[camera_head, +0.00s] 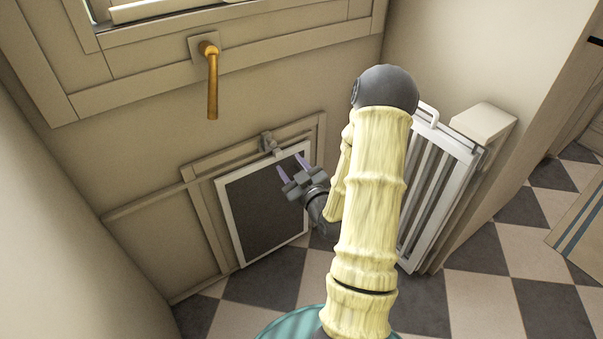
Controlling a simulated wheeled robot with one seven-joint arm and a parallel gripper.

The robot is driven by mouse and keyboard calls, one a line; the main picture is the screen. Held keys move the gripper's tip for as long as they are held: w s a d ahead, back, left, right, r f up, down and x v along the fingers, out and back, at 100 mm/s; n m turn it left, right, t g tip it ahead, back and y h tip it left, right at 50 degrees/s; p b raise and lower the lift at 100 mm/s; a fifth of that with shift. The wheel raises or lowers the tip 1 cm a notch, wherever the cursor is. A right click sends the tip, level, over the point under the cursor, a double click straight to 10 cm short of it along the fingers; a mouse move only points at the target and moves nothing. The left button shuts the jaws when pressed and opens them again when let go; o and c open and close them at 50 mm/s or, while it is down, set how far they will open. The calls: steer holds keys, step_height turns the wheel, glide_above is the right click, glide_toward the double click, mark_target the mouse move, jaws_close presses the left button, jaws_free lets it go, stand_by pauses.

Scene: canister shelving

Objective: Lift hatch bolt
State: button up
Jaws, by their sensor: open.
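A low hatch with a dark panel (262,210) and a white frame sits in the beige wall. A small grey bolt (267,142) is mounted at the top edge of the hatch, on the beige surround. My gripper (292,167) is open, with two purple fingers apart and pointing up toward the bolt. It is in front of the upper right part of the hatch, a little below the bolt in the picture. No contact with the bolt shows, and nothing is seen between the fingers. How far the fingers are from the panel is hard to tell.
A brass handle (211,80) hangs from a plate on the window frame above the hatch. The checkered floor (480,285) is open at the lower right, with a striped mat (582,225) beyond.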

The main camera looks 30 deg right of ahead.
steer(key=shift+s+r+p, duration=0.25)
steer(key=shift+p, duration=0.6)
steer(key=s+p, duration=0.1)
steer(key=p, duration=0.1)
steer(key=s+p, duration=0.3)
steer(key=p, duration=0.1)
steer(key=shift+s+a+f, duration=0.2)
steer(key=shift+s+f, duration=0.05)
steer(key=shift+s, duration=0.15)
steer(key=shift+w, duration=0.1)
